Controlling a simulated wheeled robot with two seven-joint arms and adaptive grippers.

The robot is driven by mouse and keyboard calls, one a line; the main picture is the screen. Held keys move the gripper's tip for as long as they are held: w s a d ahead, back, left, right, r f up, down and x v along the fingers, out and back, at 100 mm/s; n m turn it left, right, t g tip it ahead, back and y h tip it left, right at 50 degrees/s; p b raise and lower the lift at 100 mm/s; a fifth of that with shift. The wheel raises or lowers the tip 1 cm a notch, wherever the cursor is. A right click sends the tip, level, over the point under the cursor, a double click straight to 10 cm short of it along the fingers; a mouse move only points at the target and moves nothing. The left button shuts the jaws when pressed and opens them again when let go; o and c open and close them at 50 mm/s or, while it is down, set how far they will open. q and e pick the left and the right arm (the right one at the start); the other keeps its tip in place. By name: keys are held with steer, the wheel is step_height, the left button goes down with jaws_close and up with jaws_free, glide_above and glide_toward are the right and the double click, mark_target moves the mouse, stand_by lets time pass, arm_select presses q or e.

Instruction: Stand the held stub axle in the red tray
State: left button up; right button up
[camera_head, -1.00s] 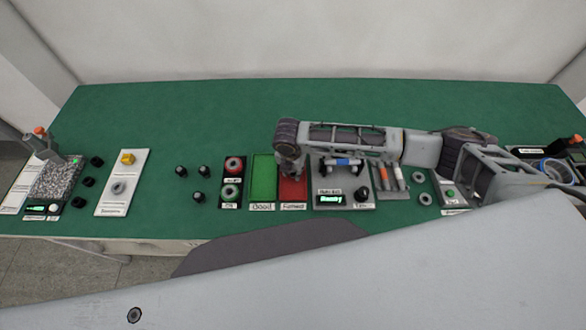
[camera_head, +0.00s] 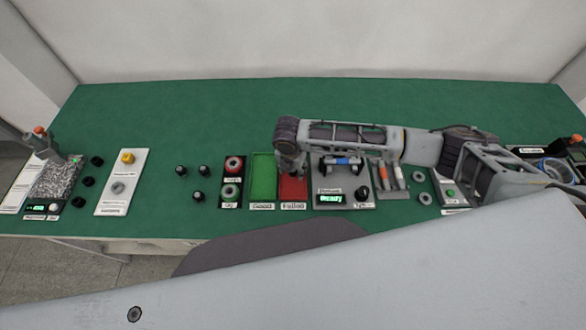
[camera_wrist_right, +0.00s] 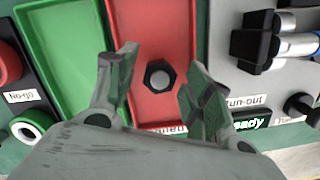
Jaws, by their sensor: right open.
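The red tray (camera_head: 292,194) lies right of the green tray, partly under my right gripper (camera_head: 291,168). In the right wrist view the red tray (camera_wrist_right: 166,28) fills the middle. The stub axle (camera_wrist_right: 160,76) stands in it, seen end-on from above as a dark hexagonal collar around a light grey round end. My right gripper (camera_wrist_right: 159,70) is open, one finger on each side of the axle, with gaps visible. The axle's lower part is hidden, and the axle cannot be made out in the head view. My left gripper is not in view.
The green tray (camera_head: 262,182) adjoins on the left, with a black gauge holder (camera_head: 231,183) beyond it. A grey test station (camera_head: 328,199) with a lit display stands close on the right. The back of the green table (camera_head: 200,115) is clear.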

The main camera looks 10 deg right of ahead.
mark_target(291, 174)
step_height(291, 174, up, 11)
steer(key=s+a, duration=0.1)
steer(key=shift+s+r, duration=0.2)
steer(key=shift+s, duration=0.05)
stand_by(0.3)
stand_by(0.5)
